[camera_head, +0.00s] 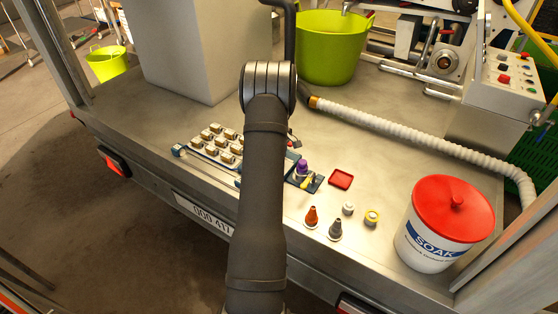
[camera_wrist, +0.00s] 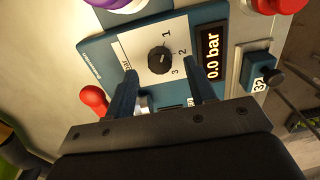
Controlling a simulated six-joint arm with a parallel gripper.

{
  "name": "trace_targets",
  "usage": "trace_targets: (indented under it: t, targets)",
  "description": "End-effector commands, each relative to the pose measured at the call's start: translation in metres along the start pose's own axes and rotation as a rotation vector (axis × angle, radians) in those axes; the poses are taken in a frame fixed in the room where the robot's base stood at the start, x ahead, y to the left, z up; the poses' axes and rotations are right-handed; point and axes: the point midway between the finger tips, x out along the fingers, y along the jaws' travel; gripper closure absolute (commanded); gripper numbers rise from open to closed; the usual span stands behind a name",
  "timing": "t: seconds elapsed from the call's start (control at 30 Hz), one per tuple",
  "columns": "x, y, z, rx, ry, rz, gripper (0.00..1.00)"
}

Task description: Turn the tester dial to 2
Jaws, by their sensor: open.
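The tester (camera_wrist: 100,52) is a blue box with a white face in the wrist view. Its round black dial (camera_wrist: 159,60) sits on the face, with 1, 2 and 3 printed around its right side and a partly covered label at left. The dial's setting is too small to read surely. The display (camera_wrist: 212,57) reads 0.0 bar. My gripper (camera_wrist: 160,66) is open, with one dark blue finger on each side of the dial and visible gaps to it. In the head view my arm hides the gripper and most of the tester's area.
Red parts (camera_wrist: 93,98) and a purple part lie close to the tester. In the head view, a tray of several small blocks (camera_head: 217,143), a red square dish (camera_head: 341,179), several small nozzles and a SOAK bucket (camera_head: 436,246) stand on the metal deck. A white hose (camera_head: 400,129) crosses behind.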

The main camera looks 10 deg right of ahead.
Motion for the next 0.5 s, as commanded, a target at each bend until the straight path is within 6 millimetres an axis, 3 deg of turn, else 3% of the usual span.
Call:
trace_targets:
  t: [0.2, 0.5]
  targets:
    - [0.021, 0.0, 0.0, 0.0, 0.0, 0.0, 0.5]
    - [0.023, 0.0, 0.0, 0.0, 0.0, 0.001, 0.5]
